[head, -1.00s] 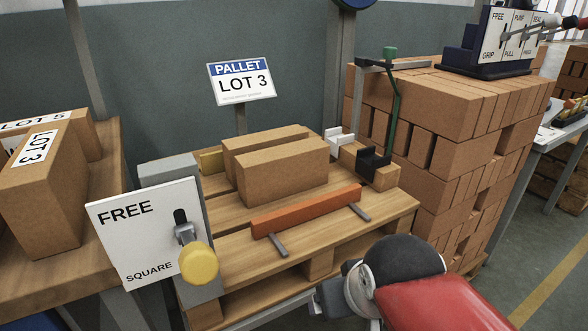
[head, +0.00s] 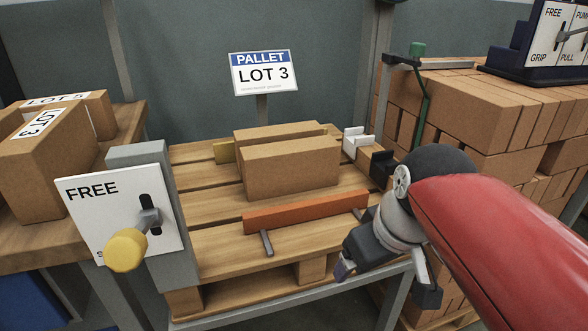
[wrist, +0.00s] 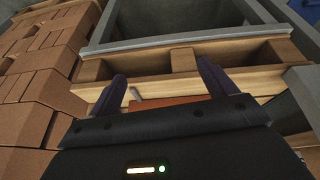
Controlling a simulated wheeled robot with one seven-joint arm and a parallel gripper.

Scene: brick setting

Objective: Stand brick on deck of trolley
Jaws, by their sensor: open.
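Two plain brown bricks lie long side across on a wooden pallet (head: 215,247): a front brick (head: 290,168) and a rear brick (head: 275,133) close behind it. A brick labelled LOT 3 (head: 45,170) stands on the wooden bench at the left. My gripper (head: 388,282) is open and empty, in front of the pallet's right front edge and apart from the bricks. In the wrist view its fingers (wrist: 163,88) are spread, with the pallet edge and the orange bar beyond them. I cannot pick out a trolley or its deck for certain.
An orange bar (head: 305,211) lies before the front brick. A FREE panel (head: 105,205) with a yellow knob (head: 126,250) stands at the pallet's left.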

